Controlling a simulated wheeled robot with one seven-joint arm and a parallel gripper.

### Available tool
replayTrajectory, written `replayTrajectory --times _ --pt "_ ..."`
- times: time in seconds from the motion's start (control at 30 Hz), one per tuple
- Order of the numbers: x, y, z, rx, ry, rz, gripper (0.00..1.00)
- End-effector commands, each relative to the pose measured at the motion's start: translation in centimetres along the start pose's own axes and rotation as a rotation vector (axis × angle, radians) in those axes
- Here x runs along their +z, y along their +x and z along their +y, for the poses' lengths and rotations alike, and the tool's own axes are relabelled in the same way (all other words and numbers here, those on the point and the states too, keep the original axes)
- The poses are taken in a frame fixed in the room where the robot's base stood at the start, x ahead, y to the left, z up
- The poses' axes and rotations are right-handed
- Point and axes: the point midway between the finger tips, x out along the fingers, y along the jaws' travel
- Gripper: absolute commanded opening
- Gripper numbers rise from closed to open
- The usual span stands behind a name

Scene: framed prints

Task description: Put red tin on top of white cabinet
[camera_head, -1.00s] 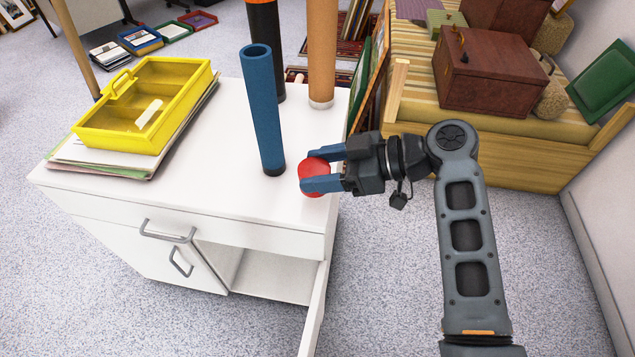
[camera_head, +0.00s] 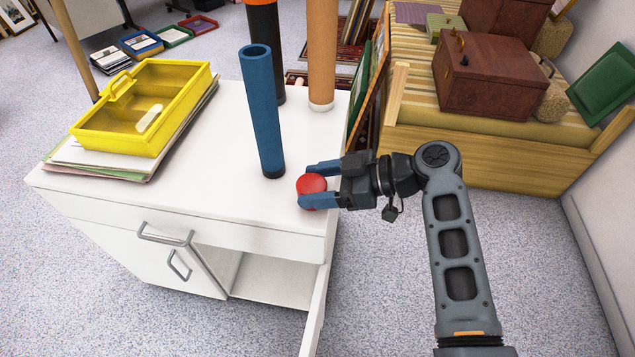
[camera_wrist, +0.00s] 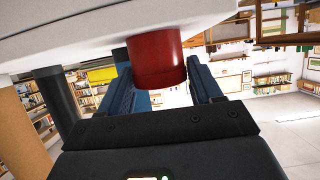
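The red tin (camera_head: 311,186) is a short red cylinder at the near right corner of the white cabinet (camera_head: 215,195). My gripper (camera_head: 320,185) reaches in from the right, its two blue fingers on either side of the tin. In the wrist view the tin (camera_wrist: 157,60) sits between the fingertips, which appear to touch its sides. The white cabinet top (camera_wrist: 80,35) fills the upper part of that view, against the tin's end. The tin looks upright, at or very near the surface; I cannot tell whether it bears on it.
A dark blue tube (camera_head: 262,115) stands just left of the tin. A black tube (camera_head: 270,45) and a brown tube (camera_head: 321,55) stand behind. A yellow tray (camera_head: 140,110) lies on papers at the left. The cabinet's front middle top is clear; its right door (camera_head: 314,315) hangs open.

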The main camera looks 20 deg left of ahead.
Motion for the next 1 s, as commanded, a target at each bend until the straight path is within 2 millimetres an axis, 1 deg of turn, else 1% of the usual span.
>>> replayTrajectory --times 0.03,0.17,0.47,0.53,0.67,0.9,1.0 --pt "0.0 0.0 0.0 0.0 0.0 0.0 0.7" --pt "0.0 0.0 0.0 0.0 0.0 0.0 0.82" --pt "-0.3 -0.1 0.0 0.0 0.0 0.0 0.83" --pt "-0.3 -0.5 0.0 0.002 0.0 0.0 0.83" --pt "-0.3 -2.5 0.1 0.004 0.0 0.001 0.83" --pt "-0.3 -7.5 0.1 0.003 0.0 0.001 0.83" --pt "-0.3 -9.3 0.1 0.003 0.0 0.0 0.83"
